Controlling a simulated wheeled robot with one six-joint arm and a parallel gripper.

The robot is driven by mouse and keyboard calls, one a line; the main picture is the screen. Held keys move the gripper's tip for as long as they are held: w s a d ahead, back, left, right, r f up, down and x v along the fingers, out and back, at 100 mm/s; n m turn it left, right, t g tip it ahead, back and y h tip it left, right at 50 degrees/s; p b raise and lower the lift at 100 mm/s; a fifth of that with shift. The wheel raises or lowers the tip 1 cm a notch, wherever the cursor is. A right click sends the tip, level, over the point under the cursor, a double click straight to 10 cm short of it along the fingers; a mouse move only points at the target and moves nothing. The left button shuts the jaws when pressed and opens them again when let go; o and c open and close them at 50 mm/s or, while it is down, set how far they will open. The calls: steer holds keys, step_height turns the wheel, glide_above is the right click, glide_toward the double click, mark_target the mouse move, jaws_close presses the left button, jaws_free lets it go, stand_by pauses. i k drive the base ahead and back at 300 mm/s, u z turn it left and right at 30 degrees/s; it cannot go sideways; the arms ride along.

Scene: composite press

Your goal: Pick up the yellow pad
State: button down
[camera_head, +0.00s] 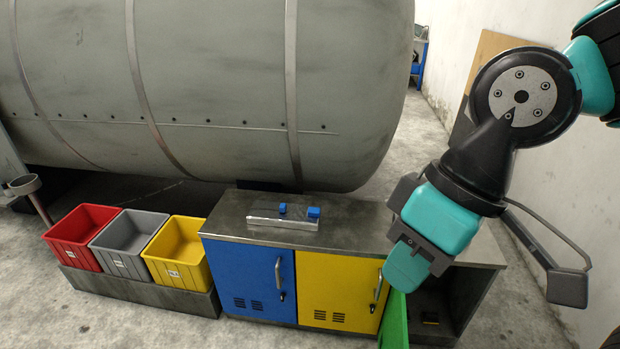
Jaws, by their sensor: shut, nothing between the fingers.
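My gripper (406,268) hangs at the right, in front of the cabinet's right part and the edge of its yellow door. Its fingers are shut, with nothing seen between them. I cannot make out a yellow pad for certain. A small dark item (430,318), perhaps with a yellowish tint, lies in the shadowed open compartment at the right of the cabinet. It is apart from my gripper, and I cannot tell what it is.
The metal cabinet (350,216) has a blue door (250,275), a yellow door (335,290) and a green panel (394,322), seemingly an open door. A metal plate (283,222) with blue blocks lies on top. Red (75,247), grey (120,262) and yellow (180,272) bins stand left.

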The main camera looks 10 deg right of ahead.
mark_target(428, 316)
steer(key=u, duration=1.1)
steer(key=i, duration=0.25)
steer(key=z, duration=1.8)
